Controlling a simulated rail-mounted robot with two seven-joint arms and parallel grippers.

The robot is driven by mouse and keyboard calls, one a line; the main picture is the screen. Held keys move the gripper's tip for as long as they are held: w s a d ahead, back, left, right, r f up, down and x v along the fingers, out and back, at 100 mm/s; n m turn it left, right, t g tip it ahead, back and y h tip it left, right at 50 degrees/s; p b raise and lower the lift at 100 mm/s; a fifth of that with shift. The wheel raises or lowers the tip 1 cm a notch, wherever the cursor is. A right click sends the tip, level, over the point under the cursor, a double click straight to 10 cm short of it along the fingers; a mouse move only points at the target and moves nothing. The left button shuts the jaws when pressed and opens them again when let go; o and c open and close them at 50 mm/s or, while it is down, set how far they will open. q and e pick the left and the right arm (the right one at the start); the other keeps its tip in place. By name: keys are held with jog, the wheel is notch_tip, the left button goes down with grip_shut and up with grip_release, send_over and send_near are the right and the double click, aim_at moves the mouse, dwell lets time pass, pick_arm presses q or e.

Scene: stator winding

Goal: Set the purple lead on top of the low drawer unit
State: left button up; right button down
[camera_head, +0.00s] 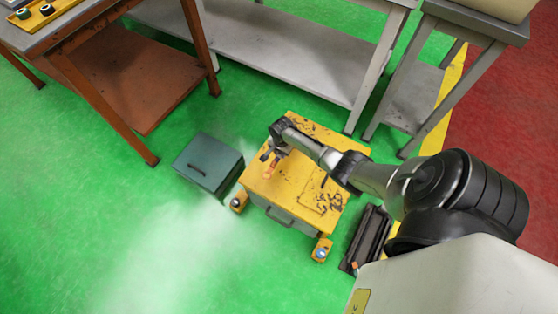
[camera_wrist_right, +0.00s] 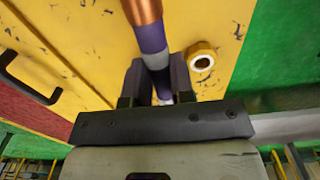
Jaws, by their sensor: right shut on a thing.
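The low drawer unit (camera_head: 262,187) is a worn, yellow-topped box on the green floor, with a grey drawer front and a handle. My right gripper (camera_head: 268,157) is over the left part of its top. In the right wrist view my right gripper (camera_wrist_right: 157,92) is shut on the purple lead (camera_wrist_right: 151,38), which has a copper-coloured end and a pale band. The yellow top lies behind the lead; I cannot tell whether they touch. In the head view an orange bit of the lead (camera_head: 270,170) shows below the gripper. My left gripper is not in view.
A brass nut (camera_wrist_right: 201,57) and a black handle (camera_wrist_right: 32,80) show on the yellow surface. A dark teal box (camera_head: 207,160) stands left of the unit, and a black item (camera_head: 368,238) lies to its right. Tables stand behind.

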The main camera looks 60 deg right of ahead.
aim_at(278, 157)
jog(key=shift+w+a+f, duration=0.3)
jog(key=shift+w+f, duration=0.05)
jog(key=shift+w, duration=0.2)
notch_tip(278, 157, down, 4)
jog(key=b, duration=0.4)
jog(key=shift+r, duration=0.1)
jog(key=c, duration=1)
grip_release()
jog(key=shift+f, duration=0.2)
